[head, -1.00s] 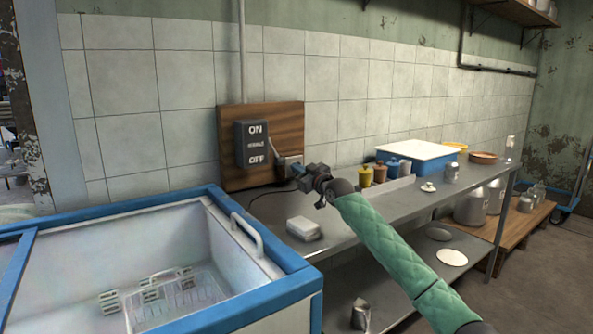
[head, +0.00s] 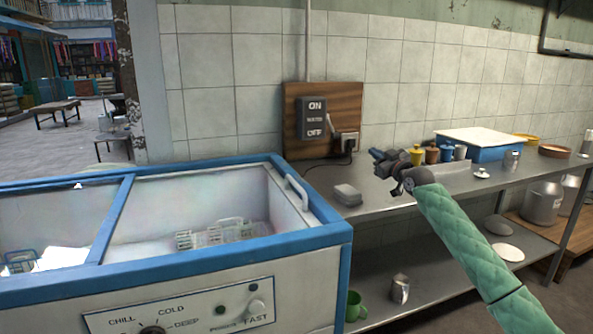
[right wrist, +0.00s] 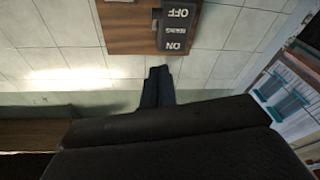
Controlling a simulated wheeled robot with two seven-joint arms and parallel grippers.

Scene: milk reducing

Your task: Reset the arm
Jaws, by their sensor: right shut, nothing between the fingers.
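My right gripper (head: 379,158) is in the head view, at the end of my green-padded right arm (head: 465,243). It is above the metal counter, in front of the tiled wall and right of the wooden switch board (head: 352,98). In the right wrist view its dark fingers (right wrist: 158,84) are together with nothing between them. The black ON/OFF switch box (head: 312,118) on the board also shows upside down in the right wrist view (right wrist: 178,27). My left gripper is out of view.
A blue-rimmed chest freezer (head: 215,265) with wire baskets stands at the left. A green mug (head: 354,306) stands on the lower shelf.

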